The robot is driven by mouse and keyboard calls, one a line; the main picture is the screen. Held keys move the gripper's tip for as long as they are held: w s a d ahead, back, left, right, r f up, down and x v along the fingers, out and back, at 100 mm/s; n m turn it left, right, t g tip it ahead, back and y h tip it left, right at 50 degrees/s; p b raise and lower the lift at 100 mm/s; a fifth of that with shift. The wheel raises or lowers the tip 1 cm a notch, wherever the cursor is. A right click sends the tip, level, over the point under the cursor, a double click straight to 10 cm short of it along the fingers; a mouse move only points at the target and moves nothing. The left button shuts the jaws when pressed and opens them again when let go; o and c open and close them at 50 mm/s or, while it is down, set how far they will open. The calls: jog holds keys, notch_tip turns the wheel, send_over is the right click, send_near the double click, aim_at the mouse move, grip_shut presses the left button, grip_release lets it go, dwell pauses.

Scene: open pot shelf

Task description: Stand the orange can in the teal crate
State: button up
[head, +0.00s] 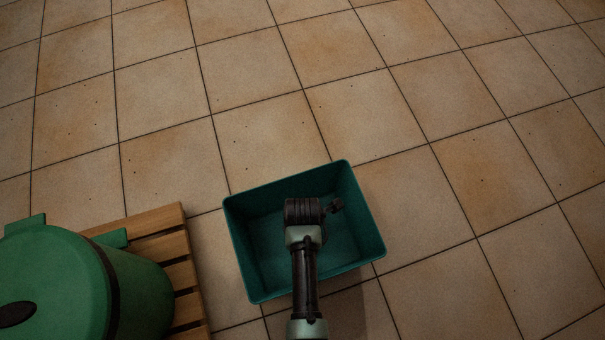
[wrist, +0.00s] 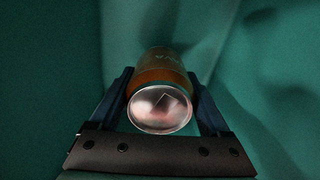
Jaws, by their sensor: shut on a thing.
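The orange can (wrist: 162,68) is between the two fingers of my gripper (wrist: 162,95) in the wrist view, with its silver end facing the camera. My gripper is shut on the can. Teal surfaces of the crate surround the can in that view; I cannot tell whether the can touches the crate floor. In the head view the teal crate (head: 368,215) stands on the tiled floor, and my arm reaches down over it. There my wrist hides the fingers and the can.
A large green lidded container (head: 60,275) stands on a slatted wooden platform (head: 150,222) at the lower left, a little left of the crate. The tiled floor (head: 450,170) behind and to the right of the crate is clear.

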jog(key=shift+f+b, duration=1.2)
jog(key=shift+f, duration=0.5)
